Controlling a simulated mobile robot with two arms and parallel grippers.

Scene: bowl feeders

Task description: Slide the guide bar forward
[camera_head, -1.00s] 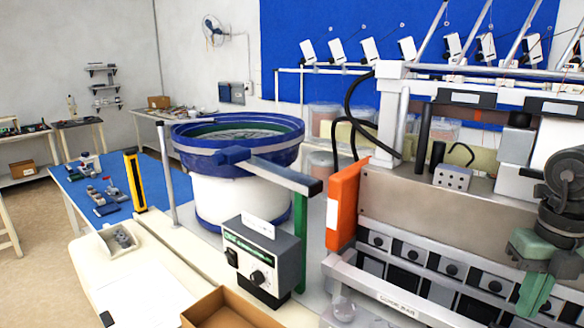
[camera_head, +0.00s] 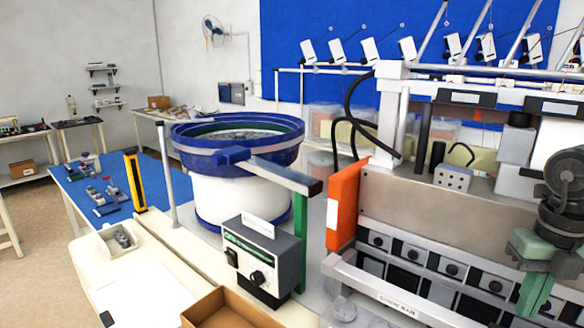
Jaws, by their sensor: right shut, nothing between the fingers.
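The guide bar (camera_head: 398,301) is a long pale grey bar with a printed label. It runs along the lower front of the machine, from below the orange panel toward the bottom right, where the frame cuts it off. My right gripper (camera_head: 532,296) has green fingers and comes in at the right edge. It is shut and empty, in front of the row of dark square units. It hides part of that row, and I cannot tell whether it touches the bar. My left gripper is not in view.
An orange panel (camera_head: 345,205) stands at the machine's left end. A blue-rimmed bowl feeder (camera_head: 232,196) and a grey control box (camera_head: 262,258) stand left of it. An open cardboard box (camera_head: 228,309) is at the bottom. Dark square units (camera_head: 412,254) line the machine front.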

